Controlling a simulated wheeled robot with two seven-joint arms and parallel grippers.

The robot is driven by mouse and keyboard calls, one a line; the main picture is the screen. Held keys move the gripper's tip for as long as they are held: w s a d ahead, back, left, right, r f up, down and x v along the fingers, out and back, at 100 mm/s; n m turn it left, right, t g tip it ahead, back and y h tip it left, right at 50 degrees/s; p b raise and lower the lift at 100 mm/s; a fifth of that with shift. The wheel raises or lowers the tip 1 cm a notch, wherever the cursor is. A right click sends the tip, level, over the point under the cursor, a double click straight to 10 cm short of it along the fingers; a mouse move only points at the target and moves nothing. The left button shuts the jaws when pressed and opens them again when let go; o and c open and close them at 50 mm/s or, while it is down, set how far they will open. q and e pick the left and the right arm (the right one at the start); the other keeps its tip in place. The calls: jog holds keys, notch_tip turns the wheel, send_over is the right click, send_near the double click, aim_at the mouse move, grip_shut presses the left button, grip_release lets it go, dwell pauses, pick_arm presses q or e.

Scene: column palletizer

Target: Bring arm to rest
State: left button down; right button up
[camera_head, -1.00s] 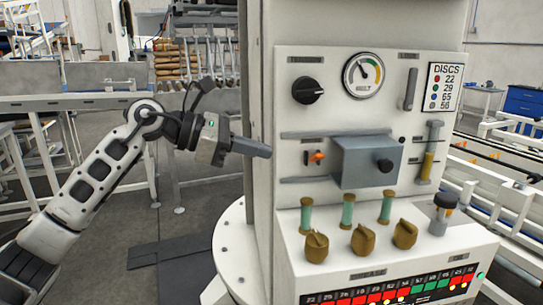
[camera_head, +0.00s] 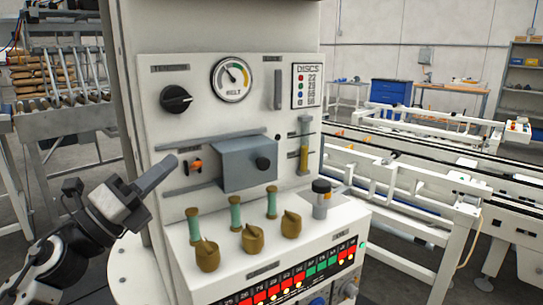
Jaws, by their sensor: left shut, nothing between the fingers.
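My left gripper (camera_head: 155,174) is in the lower left of the head view, pointing up and to the right. Its fingers are together and hold nothing. It appears in front of the left edge of the white control panel (camera_head: 215,110); I cannot tell whether it touches. The panel carries a black knob (camera_head: 177,99), a belt gauge (camera_head: 231,80), an orange switch (camera_head: 195,165) and a grey box (camera_head: 240,165). My right gripper is not in view.
The panel's lower ledge holds several brown knobs (camera_head: 253,238) and green cylinders (camera_head: 235,212) close to my left arm. White conveyor frames (camera_head: 420,180) run along the right. A roller rack (camera_head: 62,110) stands at the back left.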

pick_arm(q)
jog(key=s+a+f+n+g+y, duration=0.1)
jog(key=s+a+f+n+y, duration=0.25)
jog(key=f+n+y, duration=0.8)
jog(key=s+a+f+n+y, duration=0.2)
jog(key=a+f+n+y, duration=0.35)
jog(key=n, duration=0.85)
jog(key=s+d+f+n+g+h, duration=0.1)
jog(key=s+d+f+n+g, duration=0.25)
jog(key=s+f+g, duration=0.45)
jog(key=s+d+f+n+g+h, duration=0.1)
jog(key=s+d+f+n+g, duration=0.3)
jog(key=s+f, duration=0.9)
jog(key=w+d+f+t+h, duration=0.1)
jog(key=w+d+t+h, duration=0.2)
jog(key=w+d+t, duration=0.2)
jog(key=shift+d+t, duration=0.4)
jog(key=shift+t, duration=0.4)
